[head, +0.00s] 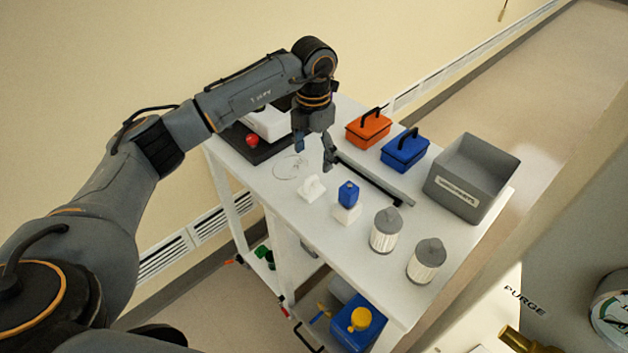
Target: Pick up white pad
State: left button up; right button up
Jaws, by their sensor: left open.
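My left gripper (314,160) reaches in from the left and points down above the white cart top. Its two fingers are apart with nothing visible between them. A small white, crumpled-looking piece (311,188) lies on the cart just below the gripper in the picture. A white block (346,214) sits to its right, with a blue object (348,192) on top of it. I cannot tell for sure which of these two white things is the white pad. My right gripper is not in view.
The cart (300,222) also holds an orange case (368,131), a blue case (405,150), a grey bin (470,177), two ribbed canisters (386,231), (427,261), a dark bar (370,180), a clear round outline (290,167) and a dark-based device (258,146). The lower shelf holds several items.

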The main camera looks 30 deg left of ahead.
aim_at(311, 178)
pick_arm(q)
notch_tip(311, 178, down, 4)
jog(key=shift+s+f+p, duration=0.1)
jog(key=shift+s+p, duration=0.05)
jog(key=shift+p, duration=0.25)
jog(key=shift+f, duration=0.25)
jog(key=f+p, duration=0.2)
jog(key=shift+s+a+f, duration=0.15)
jog(key=shift+s+f, duration=0.05)
jog(key=shift+f, duration=0.1)
notch_tip(311, 178, down, 2)
jog(key=shift+f+p, duration=0.1)
jog(key=shift+p, duration=0.2)
jog(key=shift+w+f, duration=0.1)
jog(key=shift+f, duration=0.1)
jog(key=c, duration=1)
jog(key=shift+c, duration=0.7)
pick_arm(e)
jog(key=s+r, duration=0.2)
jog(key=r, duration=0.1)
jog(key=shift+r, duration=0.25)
